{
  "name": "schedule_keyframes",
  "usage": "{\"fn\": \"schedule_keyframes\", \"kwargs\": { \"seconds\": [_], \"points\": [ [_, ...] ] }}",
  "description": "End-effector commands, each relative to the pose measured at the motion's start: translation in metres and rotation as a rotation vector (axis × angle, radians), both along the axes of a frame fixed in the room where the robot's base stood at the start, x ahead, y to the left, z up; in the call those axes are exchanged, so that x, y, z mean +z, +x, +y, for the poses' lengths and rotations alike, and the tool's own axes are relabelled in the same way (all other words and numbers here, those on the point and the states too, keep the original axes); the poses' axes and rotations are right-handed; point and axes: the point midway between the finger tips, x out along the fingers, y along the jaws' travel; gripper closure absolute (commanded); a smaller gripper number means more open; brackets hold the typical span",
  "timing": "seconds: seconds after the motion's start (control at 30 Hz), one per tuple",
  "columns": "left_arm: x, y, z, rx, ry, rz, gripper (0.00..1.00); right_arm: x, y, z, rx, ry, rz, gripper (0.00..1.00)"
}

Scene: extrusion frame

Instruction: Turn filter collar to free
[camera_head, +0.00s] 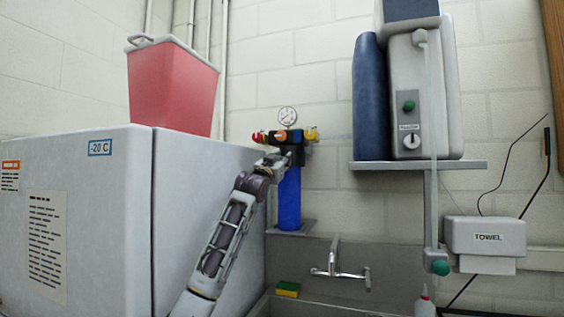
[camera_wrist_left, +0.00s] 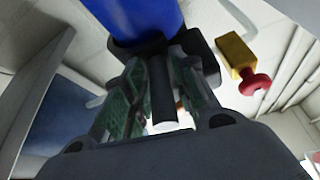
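The blue filter housing (camera_head: 289,200) hangs upright on the back wall above the sink, with a dark head and collar (camera_head: 290,150) at its top. In the left wrist view the blue housing (camera_wrist_left: 135,18) shows upside down, with the black collar (camera_wrist_left: 143,47) beside it. My left gripper (camera_head: 280,160) is at the collar. In the left wrist view its fingers (camera_wrist_left: 162,85) stand on either side of a black handle with a pale end (camera_wrist_left: 163,110). I cannot tell whether they press on it. My right gripper is not in view.
A pressure gauge (camera_head: 287,116) and red and yellow valve knobs (camera_head: 312,134) sit around the filter head. A grey freezer (camera_head: 205,185) with a red bin (camera_head: 172,85) stands left, close to my arm. The faucet (camera_head: 338,262) is below right. A wall shelf (camera_head: 420,165) is right.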

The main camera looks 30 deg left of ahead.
Motion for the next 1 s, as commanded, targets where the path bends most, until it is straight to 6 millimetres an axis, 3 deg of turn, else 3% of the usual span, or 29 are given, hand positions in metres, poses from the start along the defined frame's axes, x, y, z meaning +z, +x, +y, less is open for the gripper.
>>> {"fn": "schedule_keyframes", "kwargs": {
  "seconds": [0.03, 0.17, 0.53, 1.0],
  "points": [
    [0.000, 0.000, 0.000, 0.000, 0.000, 0.000, 0.84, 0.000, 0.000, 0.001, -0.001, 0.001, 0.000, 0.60],
    [0.000, 0.000, 0.000, 0.000, 0.000, 0.000, 1.00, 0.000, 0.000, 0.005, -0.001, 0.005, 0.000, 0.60],
    [0.000, 0.000, 0.000, 0.003, 0.000, 0.000, 1.00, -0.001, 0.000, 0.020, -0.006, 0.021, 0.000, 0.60],
    [0.000, 0.002, -0.006, 0.062, -0.002, 0.000, 1.00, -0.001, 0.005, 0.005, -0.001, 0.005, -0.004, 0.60]
  ]
}}
